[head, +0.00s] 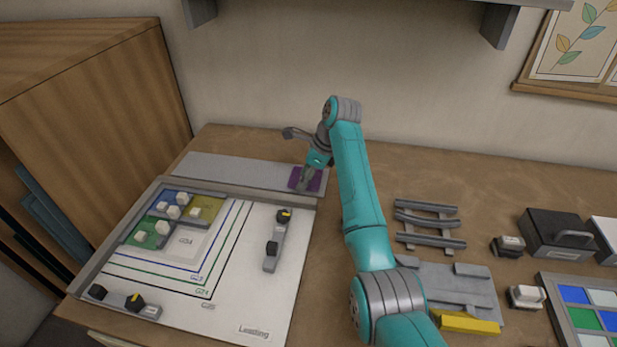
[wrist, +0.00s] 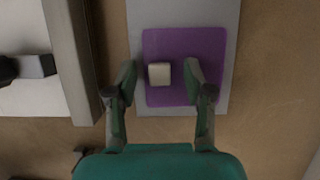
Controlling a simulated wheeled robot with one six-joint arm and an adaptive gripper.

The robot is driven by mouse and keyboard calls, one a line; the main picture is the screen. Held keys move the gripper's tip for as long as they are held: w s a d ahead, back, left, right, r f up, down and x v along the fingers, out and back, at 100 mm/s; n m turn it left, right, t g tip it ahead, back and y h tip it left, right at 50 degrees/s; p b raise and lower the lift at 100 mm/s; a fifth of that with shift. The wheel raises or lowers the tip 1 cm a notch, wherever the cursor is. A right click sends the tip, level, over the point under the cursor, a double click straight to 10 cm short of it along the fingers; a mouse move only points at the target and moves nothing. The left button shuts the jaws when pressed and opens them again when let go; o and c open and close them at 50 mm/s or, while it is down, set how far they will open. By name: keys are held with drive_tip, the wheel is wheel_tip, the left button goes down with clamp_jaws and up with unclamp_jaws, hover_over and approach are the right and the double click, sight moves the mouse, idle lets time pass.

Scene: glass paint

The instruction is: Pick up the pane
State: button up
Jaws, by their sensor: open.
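A purple pane (wrist: 185,44) lies flat on the right end of a grey strip in the wrist view. A small pale block (wrist: 159,74), like a knob, sits on its left part. My gripper (wrist: 159,76) is open over the pane, with one finger on each side of the pale block and a gap on both sides. In the head view the purple pane (head: 316,184) is partly hidden by my gripper (head: 306,183), which points down at it. I cannot tell how far the fingertips are above the pane.
The grey strip (head: 225,171) runs behind a white leading board (head: 257,303) with a raised grey rim, close left of my gripper. Blue, green and olive panes with pale knobs sit on the board. A grey rack (head: 430,225) and a dark box (head: 556,236) stand to the right.

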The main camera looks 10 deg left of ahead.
clamp_jaws()
